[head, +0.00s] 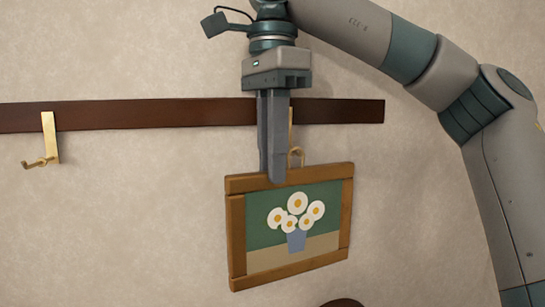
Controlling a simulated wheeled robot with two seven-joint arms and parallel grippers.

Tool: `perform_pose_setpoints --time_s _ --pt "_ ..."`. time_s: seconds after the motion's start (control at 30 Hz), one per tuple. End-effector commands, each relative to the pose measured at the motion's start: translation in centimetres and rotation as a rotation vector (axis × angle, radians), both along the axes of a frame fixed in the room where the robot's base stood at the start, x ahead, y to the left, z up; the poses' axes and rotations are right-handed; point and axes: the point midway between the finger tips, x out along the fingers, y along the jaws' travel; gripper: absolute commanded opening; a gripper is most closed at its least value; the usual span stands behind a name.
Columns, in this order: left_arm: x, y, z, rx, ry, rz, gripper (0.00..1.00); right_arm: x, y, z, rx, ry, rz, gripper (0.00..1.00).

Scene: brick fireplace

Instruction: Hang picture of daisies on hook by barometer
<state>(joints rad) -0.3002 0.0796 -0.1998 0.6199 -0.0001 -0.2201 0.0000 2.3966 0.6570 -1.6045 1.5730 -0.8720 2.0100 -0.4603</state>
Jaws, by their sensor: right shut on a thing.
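The picture of daisies (297,217), white flowers in a blue vase within a wooden frame, is upright and slightly tilted in front of the wall. My right gripper (276,178) points down and is shut on its top edge, left of the middle. A brass loop (296,155) shows just above the frame. A brass strip (291,120), seemingly part of a hook, shows on the rail just right of my fingers; its lower part is hard to make out. I cannot tell whether the loop touches it. My left gripper is out of view.
A dark wooden rail (170,113) runs across the wall. A free brass hook (49,140) is on it at the left. A dark brown rounded top (343,302), too cut off to identify, shows at the bottom edge. The wall between hook and picture is clear.

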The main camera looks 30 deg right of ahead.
Motion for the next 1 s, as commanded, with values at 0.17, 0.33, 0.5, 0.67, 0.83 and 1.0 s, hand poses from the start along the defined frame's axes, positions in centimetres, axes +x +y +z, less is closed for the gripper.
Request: perform_pose_setpoints --time_s 0.17,0.33,0.5,0.67,0.83,1.0 --pt "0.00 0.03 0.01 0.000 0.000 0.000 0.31 -0.01 0.00 0.02 0.000 0.000 0.000 0.00" --pt "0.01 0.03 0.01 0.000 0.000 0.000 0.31 -0.01 0.00 0.02 0.000 0.000 0.000 0.00" --pt "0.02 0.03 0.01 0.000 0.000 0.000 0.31 -0.01 0.00 0.02 0.000 0.000 0.000 0.20" --pt "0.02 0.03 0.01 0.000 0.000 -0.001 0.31 -0.01 0.00 0.02 0.000 0.000 0.000 0.37" --pt "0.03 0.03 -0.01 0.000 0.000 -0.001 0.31 0.00 0.00 -0.02 0.000 0.001 0.000 0.37" --pt "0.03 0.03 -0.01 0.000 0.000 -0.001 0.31 -0.01 0.02 0.19 -0.001 0.001 0.000 0.37"
